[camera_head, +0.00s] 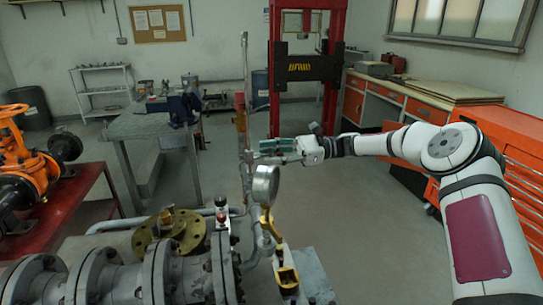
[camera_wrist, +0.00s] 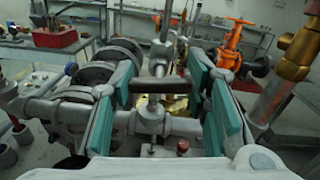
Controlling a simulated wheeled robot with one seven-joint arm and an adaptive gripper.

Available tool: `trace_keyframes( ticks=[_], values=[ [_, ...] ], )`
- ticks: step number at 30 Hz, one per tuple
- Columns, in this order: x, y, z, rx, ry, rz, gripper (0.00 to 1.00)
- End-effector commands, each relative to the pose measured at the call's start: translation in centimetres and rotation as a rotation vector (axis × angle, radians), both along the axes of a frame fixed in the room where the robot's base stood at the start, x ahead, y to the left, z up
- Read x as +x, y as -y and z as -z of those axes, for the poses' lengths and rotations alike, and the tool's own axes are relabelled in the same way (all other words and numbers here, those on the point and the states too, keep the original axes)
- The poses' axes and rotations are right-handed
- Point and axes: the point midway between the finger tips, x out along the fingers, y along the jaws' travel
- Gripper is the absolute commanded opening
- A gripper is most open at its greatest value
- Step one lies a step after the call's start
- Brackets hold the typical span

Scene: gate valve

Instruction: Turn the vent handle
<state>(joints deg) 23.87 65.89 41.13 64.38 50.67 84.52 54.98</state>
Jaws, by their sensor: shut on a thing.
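My gripper (camera_head: 268,146) is at the thin upright pipe (camera_head: 245,100) in the head view, with its teal pads facing it. In the wrist view the teal pads of my gripper (camera_wrist: 160,75) stand on either side of a dark bar handle (camera_wrist: 158,87), the vent handle as far as I can tell. The bar lies crosswise on a grey valve stem (camera_wrist: 153,108) and its ends meet the pads. My gripper is shut on it. In the head view the handle is too small and covered to make out.
A pressure gauge (camera_head: 265,185) stands just below my gripper. A copper-coloured fitting (camera_wrist: 297,52) is close on the right in the wrist view. Flanged grey pipework (camera_head: 110,275) fills the lower left.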

Motion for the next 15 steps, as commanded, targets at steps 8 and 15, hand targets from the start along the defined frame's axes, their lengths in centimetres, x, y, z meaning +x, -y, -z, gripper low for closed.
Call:
trace_keyframes(
  ticks=[8,15],
  values=[
    [0.04,0.1,0.2,0.049,0.238,-0.001,0.14],
    [0.0,0.12,0.24,0.093,0.463,0.0,0.14]
  ],
)
